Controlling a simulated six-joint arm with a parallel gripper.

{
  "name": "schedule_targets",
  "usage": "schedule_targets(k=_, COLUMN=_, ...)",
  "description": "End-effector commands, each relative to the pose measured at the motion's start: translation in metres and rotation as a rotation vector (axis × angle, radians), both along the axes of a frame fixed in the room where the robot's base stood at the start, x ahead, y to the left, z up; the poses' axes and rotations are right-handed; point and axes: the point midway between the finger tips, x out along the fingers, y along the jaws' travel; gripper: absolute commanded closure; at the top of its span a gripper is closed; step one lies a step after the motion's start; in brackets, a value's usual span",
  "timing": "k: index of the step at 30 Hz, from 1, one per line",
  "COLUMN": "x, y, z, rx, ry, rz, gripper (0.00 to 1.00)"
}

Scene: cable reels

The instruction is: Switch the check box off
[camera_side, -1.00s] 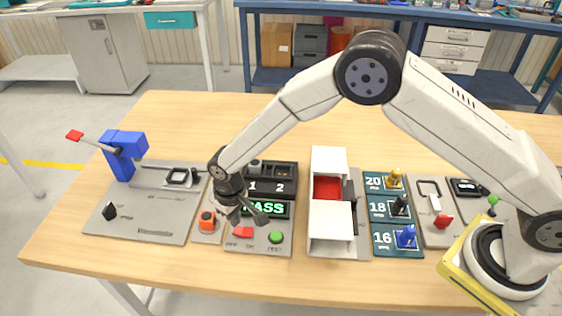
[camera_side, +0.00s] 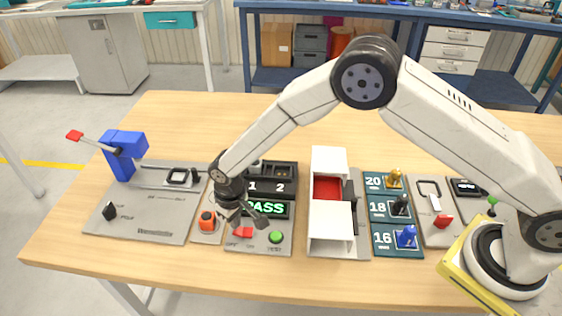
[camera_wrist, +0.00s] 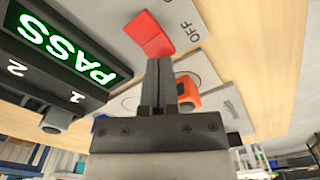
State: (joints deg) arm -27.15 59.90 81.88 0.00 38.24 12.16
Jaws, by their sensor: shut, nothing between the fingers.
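The check box is a grey panel with a lit green PASS display (camera_side: 265,209) and sockets marked 1 and 2. Its red rocker switch (camera_side: 243,232) is near the front left, beside a green button (camera_side: 276,237). In the wrist view the red rocker (camera_wrist: 150,35) lies just beyond my fingertips, with the OFF lettering (camera_wrist: 184,36) beside it. My gripper (camera_wrist: 158,62) is shut and empty, its tips close to the rocker's near end; I cannot tell whether they touch it. In the side view my gripper (camera_side: 236,216) hangs low over the box's left part and partly covers the display.
An orange-red knob (camera_side: 207,221) on a grey plate stands close to the left of my gripper. A white bin with a red inside (camera_side: 327,188) stands to the right, then a teal board (camera_side: 376,183) with several coloured tools. A blue crimping device (camera_side: 124,150) stands far left.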

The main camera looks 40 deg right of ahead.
Motion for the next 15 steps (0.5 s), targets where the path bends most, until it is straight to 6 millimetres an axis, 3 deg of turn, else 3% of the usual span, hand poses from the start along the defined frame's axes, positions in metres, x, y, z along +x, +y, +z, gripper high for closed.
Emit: schedule_targets(k=15, x=0.0, y=0.0, z=-0.011, rx=0.0, ry=0.0, rz=0.0, gripper=1.0)
